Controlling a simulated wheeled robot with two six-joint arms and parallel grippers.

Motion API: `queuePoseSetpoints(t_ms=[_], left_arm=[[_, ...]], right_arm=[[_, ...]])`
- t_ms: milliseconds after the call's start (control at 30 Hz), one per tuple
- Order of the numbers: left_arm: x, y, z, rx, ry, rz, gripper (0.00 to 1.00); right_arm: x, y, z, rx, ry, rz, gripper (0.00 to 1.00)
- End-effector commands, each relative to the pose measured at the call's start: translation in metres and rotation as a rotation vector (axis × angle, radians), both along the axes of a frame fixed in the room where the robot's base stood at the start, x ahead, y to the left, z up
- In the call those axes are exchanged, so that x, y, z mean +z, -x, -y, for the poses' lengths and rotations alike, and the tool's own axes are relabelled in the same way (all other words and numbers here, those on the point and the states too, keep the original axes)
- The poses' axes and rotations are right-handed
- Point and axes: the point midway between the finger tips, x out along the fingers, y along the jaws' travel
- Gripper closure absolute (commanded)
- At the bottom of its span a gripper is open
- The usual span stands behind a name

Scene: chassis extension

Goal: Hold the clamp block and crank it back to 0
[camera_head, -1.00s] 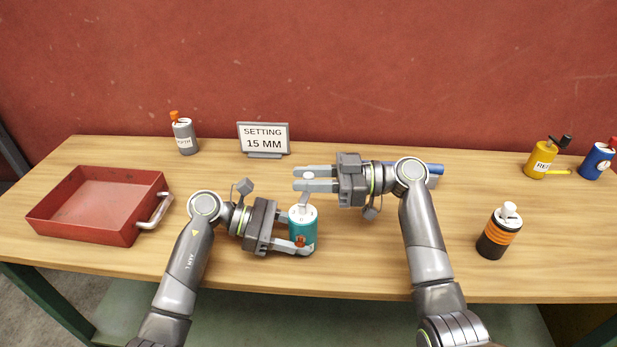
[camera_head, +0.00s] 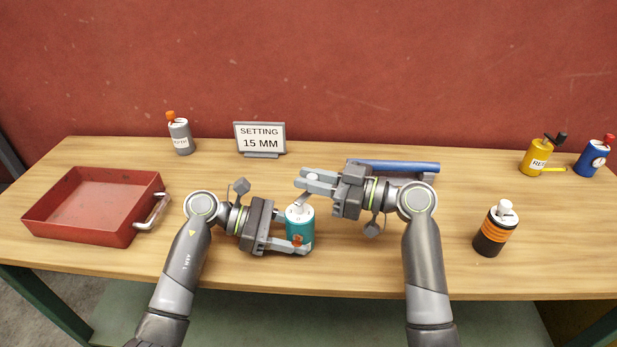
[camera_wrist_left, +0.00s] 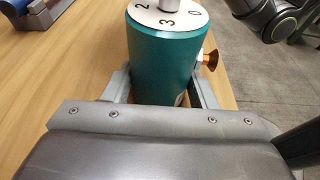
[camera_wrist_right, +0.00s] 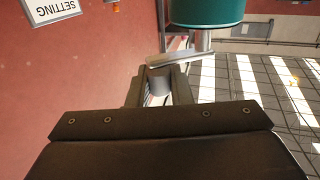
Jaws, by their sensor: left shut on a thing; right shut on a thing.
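The clamp block is a teal cylinder (camera_head: 300,233) standing upright on the table, with a white numbered dial on top. In the left wrist view the dial (camera_wrist_left: 168,14) shows 2, 3 and 0. An orange knob (camera_wrist_left: 209,60) sticks out of its side. My left gripper (camera_head: 296,228) is shut around the teal body. My right gripper (camera_head: 303,182) is above and behind the block, shut on the crank's grip. In the right wrist view the grey crank arm (camera_wrist_right: 178,60) runs from the teal block to the grip (camera_wrist_right: 158,91) between the fingers.
A sign (camera_head: 260,139) reads "SETTING 15 MM". A red tray (camera_head: 80,225) lies left, a grey canister (camera_head: 180,137) behind it. A blue bar (camera_head: 400,166) lies behind my right gripper. A black-orange canister (camera_head: 495,232), a yellow one (camera_head: 536,158) and a blue one (camera_head: 590,158) stand right.

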Motion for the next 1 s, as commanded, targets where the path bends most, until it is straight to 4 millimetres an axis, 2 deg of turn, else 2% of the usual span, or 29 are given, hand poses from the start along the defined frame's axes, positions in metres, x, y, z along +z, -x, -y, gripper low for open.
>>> queuePoseSetpoints(t_ms=[400,867,900,1000], left_arm=[[0.0004,0.0001,0.0005,0.000,0.002,0.001,0.61],[0.0006,-0.0001,0.0004,0.000,0.002,0.001,0.61],[0.0006,-0.0001,0.0003,0.000,0.002,0.001,0.61],[0.0006,-0.0001,0.0003,0.000,0.002,0.001,0.61]], right_arm=[[-0.0016,0.0047,0.0061,-0.175,0.000,-0.004,1.00],[-0.0018,0.0045,0.0076,-0.193,0.002,-0.003,1.00],[-0.0018,0.0045,0.0076,-0.193,0.002,-0.003,0.80],[-0.0015,0.0046,0.0075,-0.193,0.001,-0.003,0.67]])
